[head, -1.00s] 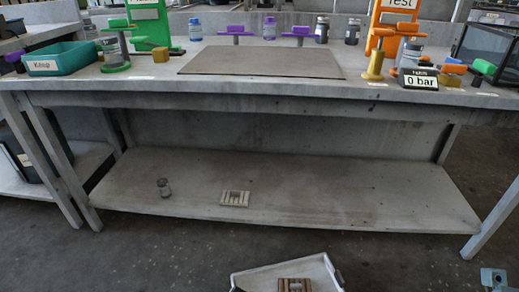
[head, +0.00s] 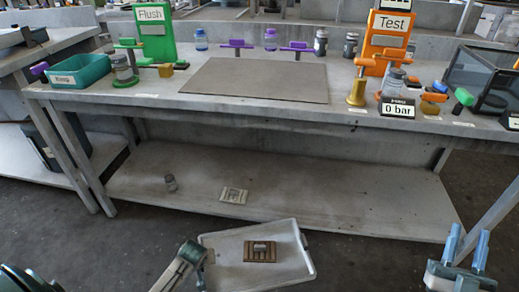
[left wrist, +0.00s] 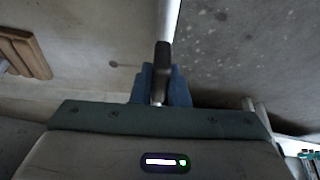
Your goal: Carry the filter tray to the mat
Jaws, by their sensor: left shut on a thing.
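A pale, shallow tray (head: 226,258), which I take for the filter tray, shows at the lower middle of the head view. A brown slatted block (head: 261,252) with a small grey piece on top lies in it. My left gripper (left wrist: 162,88) is shut on the tray's dark handle (left wrist: 163,58), blue fingers on both sides. In the head view my left arm hides that grip. My right gripper (head: 467,245) is open and empty, to the right of the tray and apart from it. The grey mat (head: 255,82) lies flat and bare on the bench top.
A teal bin (head: 80,71) and green Flush stand (head: 155,35) are left of the mat.

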